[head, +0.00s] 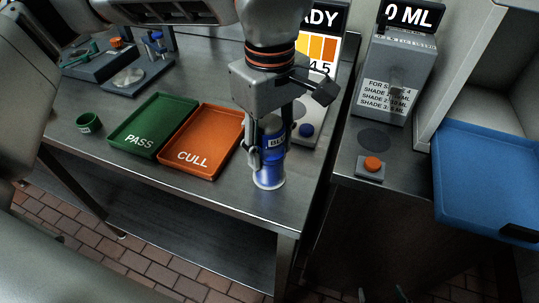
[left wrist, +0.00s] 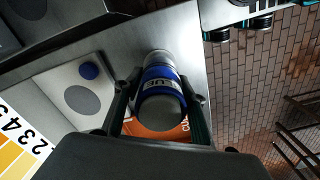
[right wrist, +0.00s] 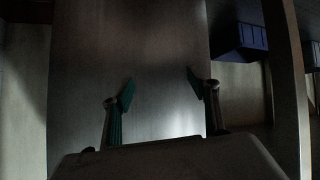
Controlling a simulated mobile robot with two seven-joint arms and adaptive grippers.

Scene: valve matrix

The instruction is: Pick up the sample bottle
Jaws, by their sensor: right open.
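The sample bottle (head: 271,158) has a blue label and stands upright near the front right corner of the steel table. My left gripper (head: 268,148) comes down over it from above. In the left wrist view the bottle (left wrist: 161,92) sits between the two fingers of my left gripper (left wrist: 161,80). The fingertips press close against both sides of its blue label, and the grey cap faces the camera. My right gripper (right wrist: 160,82) is open and empty in the right wrist view. Only its fingertips show at the bottom edge of the head view (head: 382,294).
A green PASS tray (head: 152,108) and an orange CULL tray (head: 236,143) lie left of the bottle. A pad with a blue button (head: 306,130) is just behind it. A grey dispenser (head: 398,70), an orange button box (head: 371,165) and a blue tray (head: 480,170) are at right.

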